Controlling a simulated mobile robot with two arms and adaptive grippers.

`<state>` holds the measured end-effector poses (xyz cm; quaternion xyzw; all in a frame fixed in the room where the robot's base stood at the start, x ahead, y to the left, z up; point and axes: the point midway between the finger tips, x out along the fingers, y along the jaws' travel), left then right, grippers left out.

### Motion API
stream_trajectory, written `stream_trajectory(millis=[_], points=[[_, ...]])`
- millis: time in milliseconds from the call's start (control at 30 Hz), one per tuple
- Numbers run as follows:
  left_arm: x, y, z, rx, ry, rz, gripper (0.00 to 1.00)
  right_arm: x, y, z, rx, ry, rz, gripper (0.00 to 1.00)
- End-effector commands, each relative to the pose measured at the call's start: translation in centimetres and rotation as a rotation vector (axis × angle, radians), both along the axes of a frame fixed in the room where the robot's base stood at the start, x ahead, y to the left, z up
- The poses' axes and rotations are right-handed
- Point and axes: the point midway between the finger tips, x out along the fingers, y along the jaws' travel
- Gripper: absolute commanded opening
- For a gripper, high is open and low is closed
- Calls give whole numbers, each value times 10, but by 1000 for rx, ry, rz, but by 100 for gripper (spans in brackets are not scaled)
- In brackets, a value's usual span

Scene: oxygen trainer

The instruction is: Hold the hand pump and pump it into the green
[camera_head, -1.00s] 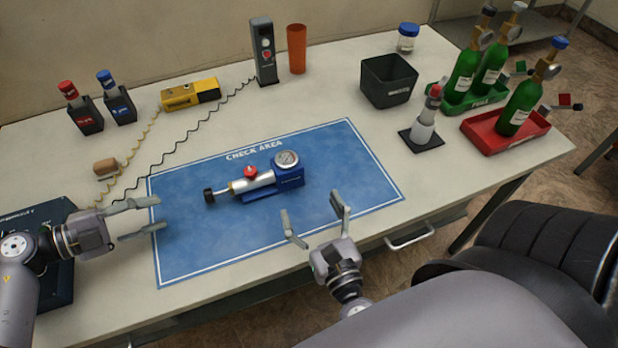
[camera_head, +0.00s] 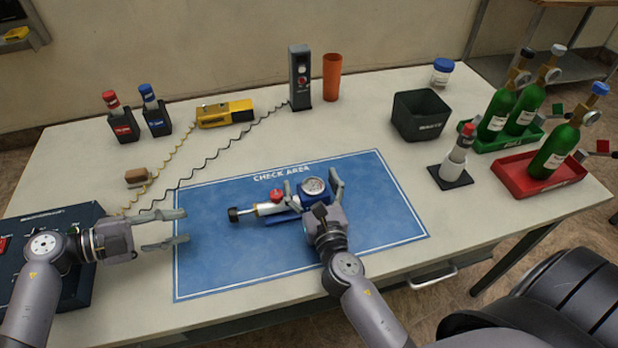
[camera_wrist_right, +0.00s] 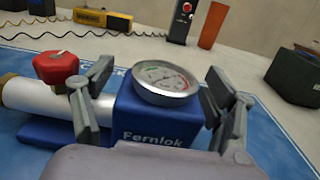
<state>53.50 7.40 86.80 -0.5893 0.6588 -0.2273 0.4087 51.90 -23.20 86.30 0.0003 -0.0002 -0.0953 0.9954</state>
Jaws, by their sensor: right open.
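The hand pump (camera_head: 265,208) lies on the blue check area mat (camera_head: 215,265). It has a blue body, a silver barrel, a red knob, a black end at the left and a round gauge (camera_head: 313,187). In the right wrist view the gauge (camera_wrist_right: 163,80) shows a green band on its dial; the needle is too small to read. My right gripper (camera_head: 312,186) is open, its fingers on either side of the pump's blue body (camera_wrist_right: 150,128), which reads "Fernlok". I cannot tell whether they touch it. My left gripper (camera_head: 182,229) is open and empty at the mat's left edge.
A dark box (camera_head: 40,232) sits under my left arm. A yellow device (camera_head: 225,113), a grey handset stand (camera_head: 300,78), an orange cup (camera_head: 332,77) and a black bin (camera_head: 420,115) stand behind the mat. Green bottles (camera_head: 555,150) stand in trays at the right. The mat's front is clear.

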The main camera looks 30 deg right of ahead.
Motion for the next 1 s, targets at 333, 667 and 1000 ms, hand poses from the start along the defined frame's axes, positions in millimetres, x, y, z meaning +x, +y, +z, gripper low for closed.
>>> stream_trajectory(millis=[333, 667, 1000], points=[[0, 0, 0, 0, 0, 0, 33, 18, -4, 0, -2, 1, 0, 78], [0, 0, 0, 0, 0, 0, 33, 18, -4, 0, -1, 1, 0, 68], [0, 0, 0, 0, 0, 0, 33, 18, -4, 0, 0, 1, 0, 45]])
